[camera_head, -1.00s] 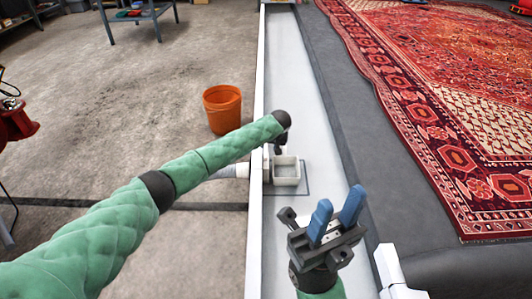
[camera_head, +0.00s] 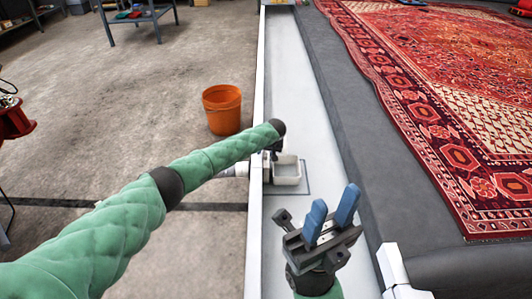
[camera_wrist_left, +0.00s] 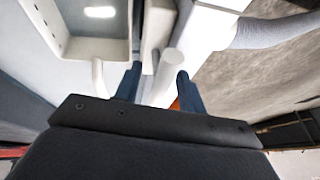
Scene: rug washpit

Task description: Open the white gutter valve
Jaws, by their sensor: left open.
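The white gutter valve assembly, with a small open white box (camera_head: 286,172), sits in the pale gutter beside its left wall. In the left wrist view, a white rod-like valve part (camera_wrist_left: 166,72) stands between the two blue fingers of my left gripper (camera_wrist_left: 160,70). These fingers are apart, one on each side of it; I cannot tell whether they touch it. In the head view my left forearm hides most of that gripper and part of the valve. My right gripper (camera_head: 335,206) is over the nearer gutter, its blue fingers apart and empty.
A white pipe (camera_head: 233,170) meets the gutter's left wall (camera_head: 255,240). An orange bucket (camera_head: 222,110) stands on the concrete floor to the left. A red patterned rug (camera_head: 450,100) lies on the dark raised surface to the right. A worktable (camera_head: 140,15) stands far back.

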